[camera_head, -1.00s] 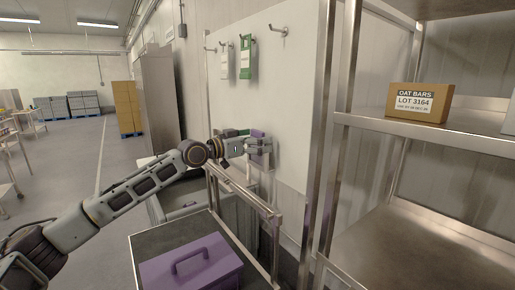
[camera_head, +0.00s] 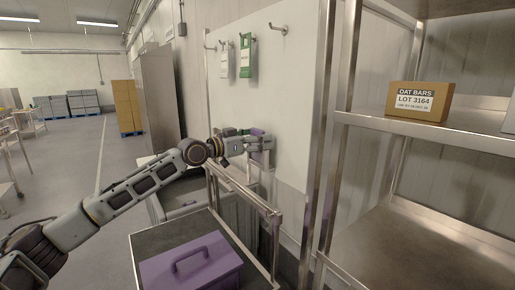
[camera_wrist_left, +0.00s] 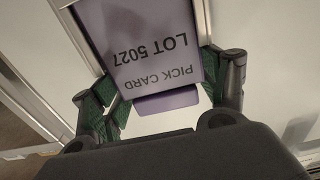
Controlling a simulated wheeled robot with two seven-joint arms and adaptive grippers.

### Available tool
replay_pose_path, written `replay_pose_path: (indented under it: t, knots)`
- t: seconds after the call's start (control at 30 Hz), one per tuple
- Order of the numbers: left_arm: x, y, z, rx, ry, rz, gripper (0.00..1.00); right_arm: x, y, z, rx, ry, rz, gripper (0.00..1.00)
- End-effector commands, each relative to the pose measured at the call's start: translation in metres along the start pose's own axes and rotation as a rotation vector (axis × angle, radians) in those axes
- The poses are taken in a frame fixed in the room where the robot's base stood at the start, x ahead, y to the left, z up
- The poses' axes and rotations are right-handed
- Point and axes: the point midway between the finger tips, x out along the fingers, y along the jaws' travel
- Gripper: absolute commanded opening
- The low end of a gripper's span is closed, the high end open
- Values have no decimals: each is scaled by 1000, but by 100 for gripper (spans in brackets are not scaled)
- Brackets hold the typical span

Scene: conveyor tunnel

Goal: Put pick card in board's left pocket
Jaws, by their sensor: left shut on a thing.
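The purple pick card (camera_wrist_left: 148,45) fills the upper middle of the left wrist view, with its "PICK CARD LOT 5027" print upside down. My left gripper (camera_wrist_left: 165,100) is shut on it, with a finger at each side. In the head view my left gripper (camera_head: 262,146) is close to the white board (camera_head: 288,95), low on its left part, and purple shows around the fingers. Light metal-looking strips (camera_wrist_left: 75,35) run along the card's sides in the wrist view. I cannot tell whether the card is inside the left pocket. My right gripper is not in view.
Green (camera_head: 246,56) and pale (camera_head: 226,62) tags hang from hooks on the board. A metal rail (camera_head: 240,190) stands below my left arm. A purple box with a handle (camera_head: 190,265) sits at the front. A metal shelf (camera_head: 440,135) with an oat bars carton (camera_head: 418,102) is on the right.

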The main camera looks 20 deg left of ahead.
Motion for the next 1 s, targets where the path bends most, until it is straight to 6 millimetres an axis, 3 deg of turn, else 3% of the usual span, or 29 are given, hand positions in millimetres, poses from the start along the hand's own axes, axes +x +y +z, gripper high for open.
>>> replay_pose_path:
  t: [1.0]
  knots:
    - [0, 0, -20, 0, 0, 1, 31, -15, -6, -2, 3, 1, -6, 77]
